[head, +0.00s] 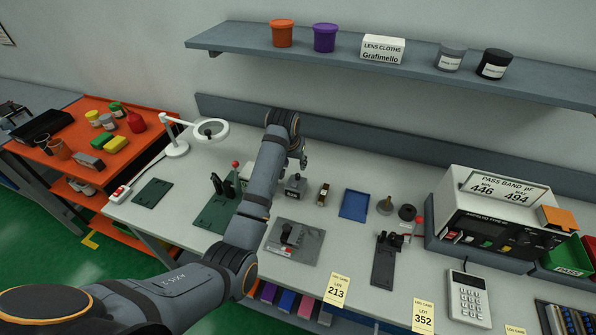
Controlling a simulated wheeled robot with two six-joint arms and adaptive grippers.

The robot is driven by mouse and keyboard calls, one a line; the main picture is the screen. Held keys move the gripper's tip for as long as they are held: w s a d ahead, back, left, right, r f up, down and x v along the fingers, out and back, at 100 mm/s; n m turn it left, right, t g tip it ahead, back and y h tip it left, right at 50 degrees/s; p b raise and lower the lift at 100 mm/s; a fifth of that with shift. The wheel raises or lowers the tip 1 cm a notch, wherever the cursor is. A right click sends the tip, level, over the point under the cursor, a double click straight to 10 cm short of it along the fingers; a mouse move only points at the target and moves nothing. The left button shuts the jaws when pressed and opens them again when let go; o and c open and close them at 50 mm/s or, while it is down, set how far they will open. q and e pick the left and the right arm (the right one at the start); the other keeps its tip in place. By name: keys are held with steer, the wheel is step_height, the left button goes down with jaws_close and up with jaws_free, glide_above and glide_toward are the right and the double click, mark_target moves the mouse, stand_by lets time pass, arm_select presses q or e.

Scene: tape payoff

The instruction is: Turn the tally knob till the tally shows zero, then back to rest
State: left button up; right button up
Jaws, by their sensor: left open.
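A small grey box (296,184) with a pale face on the bench may be the tally; its reading and knob are too small to make out. My left arm reaches from the lower left over the bench. My left gripper (303,158) is open and hangs just above and behind the grey box, partly hidden by my wrist. I cannot tell whether it touches anything. My right gripper is out of view.
Beside the box are a small brass-and-black part (323,194) and a blue tray (355,205). A grey plate with a fixture (293,241) lies in front. A tester (496,215) stands right, a ring lamp (211,129) left. A shelf (415,68) overhangs the back.

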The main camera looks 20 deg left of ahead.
mark_target(297, 175)
arm_select(q)
steer(key=x, duration=0.3)
steer(key=shift+s+p, duration=0.25)
steer(key=shift+p, duration=0.15)
steer(key=x, duration=0.5)
steer(key=shift+w+f, duration=0.25)
steer(key=shift+w, duration=0.2)
steer(key=shift+f, duration=0.45)
jaws_close()
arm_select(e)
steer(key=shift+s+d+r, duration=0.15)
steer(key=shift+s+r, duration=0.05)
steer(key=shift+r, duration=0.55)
